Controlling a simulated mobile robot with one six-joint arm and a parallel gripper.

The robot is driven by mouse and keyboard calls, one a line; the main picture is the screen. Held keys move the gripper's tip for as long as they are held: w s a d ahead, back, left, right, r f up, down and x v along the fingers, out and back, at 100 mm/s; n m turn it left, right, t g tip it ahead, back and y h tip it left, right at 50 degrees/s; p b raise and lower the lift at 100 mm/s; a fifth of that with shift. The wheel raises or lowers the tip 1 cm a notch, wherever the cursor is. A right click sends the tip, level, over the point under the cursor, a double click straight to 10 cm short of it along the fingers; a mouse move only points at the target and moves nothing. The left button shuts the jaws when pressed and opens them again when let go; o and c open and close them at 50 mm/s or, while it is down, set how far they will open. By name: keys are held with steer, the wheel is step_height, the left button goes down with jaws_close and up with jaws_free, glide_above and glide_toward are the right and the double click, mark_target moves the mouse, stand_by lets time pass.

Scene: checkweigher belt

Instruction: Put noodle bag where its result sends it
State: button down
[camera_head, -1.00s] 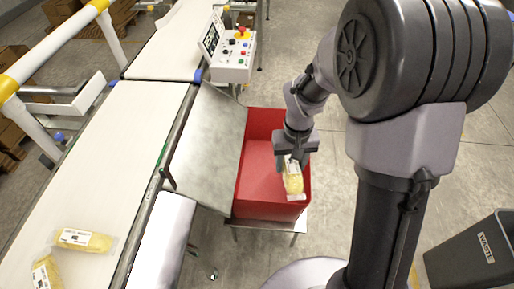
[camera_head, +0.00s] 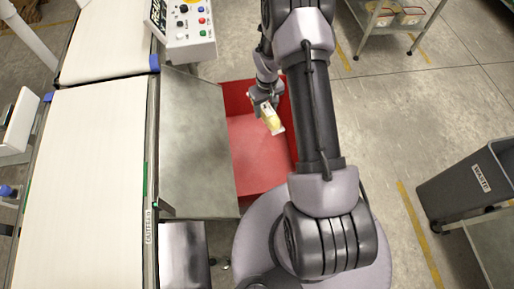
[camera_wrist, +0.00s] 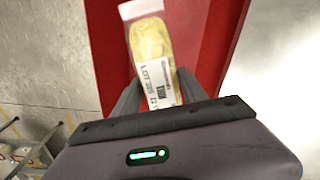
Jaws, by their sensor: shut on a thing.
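The noodle bag (camera_head: 271,119) is a clear pack of yellow noodles with a white printed label. My gripper (camera_head: 263,99) is shut on it and holds it over the red bin (camera_head: 250,154). In the wrist view the noodle bag (camera_wrist: 151,56) sticks out between the fingers of my gripper (camera_wrist: 152,100), its label near the fingers. The red bin's wall (camera_wrist: 205,30) shows behind it. The bin's floor looks empty where it shows; my arm hides part of its right side.
A grey sloping plate (camera_head: 195,140) lies between the white belt (camera_head: 85,190) and the bin. A control box (camera_head: 190,30) stands at the top. A grey waste bin (camera_head: 470,180) stands at right, and a cart with trays (camera_head: 400,18) at top right. Floor between is clear.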

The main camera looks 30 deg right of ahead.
step_height(320, 180, down, 6)
steer(key=b, duration=0.3)
steer(key=shift+r, duration=0.2)
steer(key=c, duration=0.6)
jaws_free()
steer(key=shift+o, duration=0.2)
step_height(320, 180, up, 18)
steer(key=p, duration=0.6)
steer(key=shift+f, duration=0.2)
